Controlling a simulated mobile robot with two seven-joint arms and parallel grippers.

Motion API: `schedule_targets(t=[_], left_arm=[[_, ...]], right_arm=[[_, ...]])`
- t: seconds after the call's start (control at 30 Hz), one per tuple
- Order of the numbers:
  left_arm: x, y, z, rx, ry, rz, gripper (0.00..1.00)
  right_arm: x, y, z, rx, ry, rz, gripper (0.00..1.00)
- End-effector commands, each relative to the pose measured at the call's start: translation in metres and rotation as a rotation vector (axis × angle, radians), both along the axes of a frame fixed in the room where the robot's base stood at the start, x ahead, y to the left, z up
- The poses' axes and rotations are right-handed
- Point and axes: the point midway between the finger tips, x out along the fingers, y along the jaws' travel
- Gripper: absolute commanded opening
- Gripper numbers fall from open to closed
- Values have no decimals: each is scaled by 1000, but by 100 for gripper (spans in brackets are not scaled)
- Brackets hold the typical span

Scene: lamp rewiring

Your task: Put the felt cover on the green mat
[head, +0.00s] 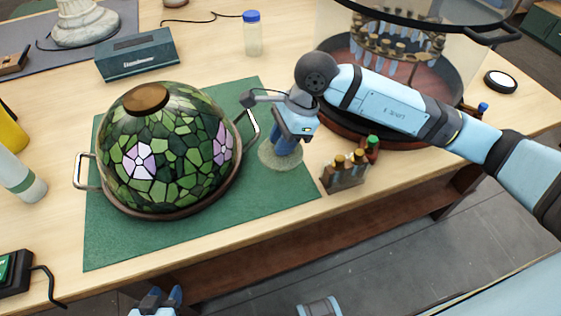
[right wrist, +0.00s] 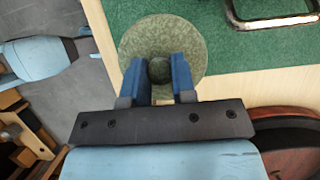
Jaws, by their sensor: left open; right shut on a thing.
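The felt cover (head: 268,155) is a round grey-green disc with a small knob. My right gripper (head: 285,141) is shut on that knob; the right wrist view shows the blue fingers on either side of it, with the cover (right wrist: 190,38) spread beyond them. The cover appears over the right part of the green mat (head: 270,190), near its front edge. Whether it touches the mat I cannot tell. In the right wrist view it overlaps the edge of the mat (right wrist: 235,55). My left gripper (head: 160,298) is open and empty at the bottom of the head view.
A green stained-glass lampshade (head: 185,125) in a handled tray (head: 80,172) covers most of the mat. Right of the cover stand a rack of small bottles (head: 345,172) and a large round glass-walled vessel (head: 455,70).

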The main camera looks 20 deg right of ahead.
Motion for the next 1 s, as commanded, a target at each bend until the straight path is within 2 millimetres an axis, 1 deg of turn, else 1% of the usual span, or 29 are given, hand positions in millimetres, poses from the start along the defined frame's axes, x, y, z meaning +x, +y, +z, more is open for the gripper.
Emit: schedule_targets(t=[0.03,0.1,0.2,0.37,0.6,0.67,0.87,0.97,1.0], left_arm=[[0,-1,1,-3,0,1,43],[0,-3,1,-7,0,3,43],[1,-5,2,-12,-1,5,43],[1,-5,1,-13,-1,4,43],[0,-3,1,-7,0,1,43],[0,-2,1,-5,-1,1,43],[0,0,0,2,-1,-3,43],[-1,1,-4,4,0,-3,43],[-1,1,-4,5,-1,-4,43]], right_arm=[[0,0,-12,0,4,-2,2],[0,0,-25,0,3,-1,2],[0,0,-36,1,1,-2,2],[1,0,-46,0,0,-1,2],[0,0,-80,0,1,-1,2],[0,0,-83,1,0,0,2],[1,0,-83,1,-1,1,2],[1,0,-87,0,-1,1,2],[0,0,-87,0,-1,1,27]])
